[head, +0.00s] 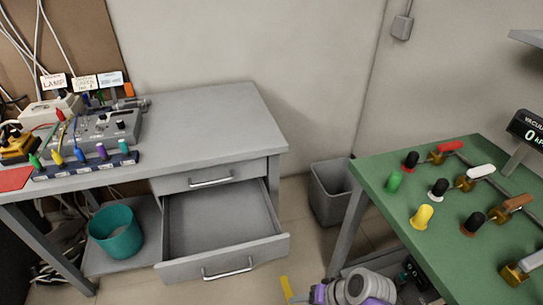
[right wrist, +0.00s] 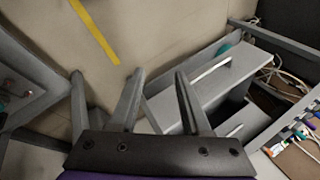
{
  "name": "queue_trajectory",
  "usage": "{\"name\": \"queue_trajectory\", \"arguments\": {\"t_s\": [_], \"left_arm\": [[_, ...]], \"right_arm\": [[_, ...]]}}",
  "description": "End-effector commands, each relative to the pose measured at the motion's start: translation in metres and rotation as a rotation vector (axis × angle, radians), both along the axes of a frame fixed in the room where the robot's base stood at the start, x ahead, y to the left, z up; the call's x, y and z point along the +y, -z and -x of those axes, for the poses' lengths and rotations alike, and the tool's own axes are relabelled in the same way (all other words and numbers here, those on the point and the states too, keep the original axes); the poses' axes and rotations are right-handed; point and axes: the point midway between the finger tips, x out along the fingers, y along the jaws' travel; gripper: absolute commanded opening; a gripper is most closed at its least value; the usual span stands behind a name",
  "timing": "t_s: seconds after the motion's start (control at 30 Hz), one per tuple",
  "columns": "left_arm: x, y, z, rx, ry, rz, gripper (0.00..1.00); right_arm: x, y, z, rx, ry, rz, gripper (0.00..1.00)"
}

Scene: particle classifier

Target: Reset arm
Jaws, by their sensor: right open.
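My right gripper (right wrist: 159,98) shows in the right wrist view with its two dark fingers spread apart and nothing between them. Part of my arm, grey and purple, shows at the bottom of the head view, and its fingertips cannot be made out there. My left gripper is in neither view. The grey desk (head: 200,125) stands at the left of the head view. Its lower drawer (head: 222,220) is pulled out and looks empty. Its upper drawer (head: 212,180) looks closed. The lower drawer also shows beyond my fingers in the right wrist view (right wrist: 190,82).
A green table (head: 385,190) with several coloured knobs and valves stands at the right. A grey bin (head: 330,192) is between desk and table. A teal bucket (head: 116,235) sits on the desk's low shelf. Yellow tape (head: 286,288) marks the floor. Electronics crowd the desk's left end.

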Motion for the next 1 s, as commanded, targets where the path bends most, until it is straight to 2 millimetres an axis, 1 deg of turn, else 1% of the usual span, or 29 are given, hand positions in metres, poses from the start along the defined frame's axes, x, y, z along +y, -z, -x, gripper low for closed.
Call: {"name": "queue_trajectory", "arguments": {"t_s": [0.03,0.2,0.4,0.53,0.57,0.6,0.77,0.87,0.97,1.0], "left_arm": [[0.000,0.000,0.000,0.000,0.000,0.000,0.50],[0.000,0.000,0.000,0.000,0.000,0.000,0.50],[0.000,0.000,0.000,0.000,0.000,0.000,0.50],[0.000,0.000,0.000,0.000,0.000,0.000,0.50],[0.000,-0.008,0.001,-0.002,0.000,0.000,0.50],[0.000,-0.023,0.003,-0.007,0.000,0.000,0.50],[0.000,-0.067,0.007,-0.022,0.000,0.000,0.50],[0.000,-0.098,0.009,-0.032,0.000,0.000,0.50],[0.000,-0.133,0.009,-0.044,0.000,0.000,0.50],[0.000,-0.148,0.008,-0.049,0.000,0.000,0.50]], "right_arm": [[-0.011,-0.004,0.015,-0.018,-0.004,0.062,0.47],[-0.047,-0.011,0.051,-0.079,-0.026,0.256,0.47],[-0.078,-0.016,0.080,-0.138,-0.053,0.420,0.47],[-0.095,-0.017,0.096,-0.174,-0.073,0.513,0.47],[-0.096,-0.026,0.097,-0.179,-0.075,0.519,0.47],[-0.095,-0.041,0.097,-0.181,-0.072,0.516,0.47],[-0.095,-0.085,0.101,-0.195,-0.068,0.514,0.47],[-0.095,-0.116,0.102,-0.205,-0.065,0.514,0.47],[-0.095,-0.151,0.102,-0.216,-0.063,0.514,0.47],[-0.095,-0.165,0.101,-0.221,-0.061,0.514,0.47]]}}
